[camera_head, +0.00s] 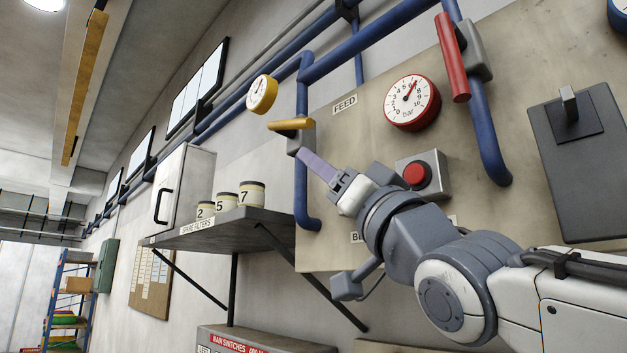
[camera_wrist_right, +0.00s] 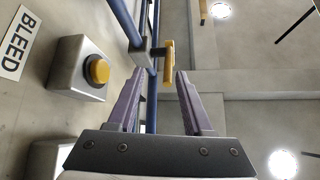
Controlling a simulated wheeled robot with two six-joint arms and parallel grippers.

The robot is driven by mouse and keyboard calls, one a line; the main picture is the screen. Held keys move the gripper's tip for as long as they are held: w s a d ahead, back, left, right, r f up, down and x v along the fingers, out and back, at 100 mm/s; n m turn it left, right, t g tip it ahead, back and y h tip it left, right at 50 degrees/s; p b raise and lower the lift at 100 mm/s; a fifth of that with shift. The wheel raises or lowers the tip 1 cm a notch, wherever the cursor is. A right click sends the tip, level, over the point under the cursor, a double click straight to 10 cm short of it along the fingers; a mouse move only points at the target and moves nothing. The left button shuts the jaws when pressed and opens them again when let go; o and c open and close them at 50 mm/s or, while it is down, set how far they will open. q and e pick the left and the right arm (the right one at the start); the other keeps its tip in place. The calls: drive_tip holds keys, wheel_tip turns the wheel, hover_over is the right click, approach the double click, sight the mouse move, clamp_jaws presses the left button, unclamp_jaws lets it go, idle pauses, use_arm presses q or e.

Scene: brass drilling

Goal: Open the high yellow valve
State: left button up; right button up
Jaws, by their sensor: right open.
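The yellow valve handle (camera_head: 291,124) lies roughly level across a blue pipe at the left edge of the panel, on a grey valve body (camera_head: 301,141). In the right wrist view the yellow handle (camera_wrist_right: 169,62) shows between my fingertips and a little beyond them. My right gripper (camera_head: 313,158) is just below and to the right of the handle in the head view. In the wrist view its two purple fingers (camera_wrist_right: 160,78) are spread apart with nothing between them. I cannot tell whether they touch the valve. My left gripper is out of view.
A red-handled valve (camera_head: 452,57) and a red gauge (camera_head: 412,101) are up and right. A red button box (camera_head: 417,174) sits behind my right wrist. A shelf with cans (camera_head: 227,202) juts out at lower left. The wrist view shows a yellow button (camera_wrist_right: 97,70) beside the BLEED label.

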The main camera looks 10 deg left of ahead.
sight(301, 128)
drive_tip(key=shift+n+y, duration=0.3)
drive_tip(key=shift+y, duration=0.3)
drive_tip(key=w+a+r+p, duration=0.1)
drive_tip(key=r+p, duration=0.1)
drive_tip(key=r, duration=0.1)
drive_tip(key=w+a+r+p, duration=0.1)
drive_tip(key=a+r+p, duration=0.1)
drive_tip(key=r+p, duration=0.1)
drive_tip(key=w+a+r+p, duration=0.1)
drive_tip(key=r+p, duration=0.1)
drive_tip(key=r, duration=0.1)
drive_tip(key=shift+a+r+p, duration=0.1)
drive_tip(key=shift+a+p, duration=0.25)
drive_tip(key=shift+p, duration=0.05)
drive_tip(key=shift+w+a+r, duration=0.2)
drive_tip(key=shift+w+a, duration=0.05)
clamp_jaws()
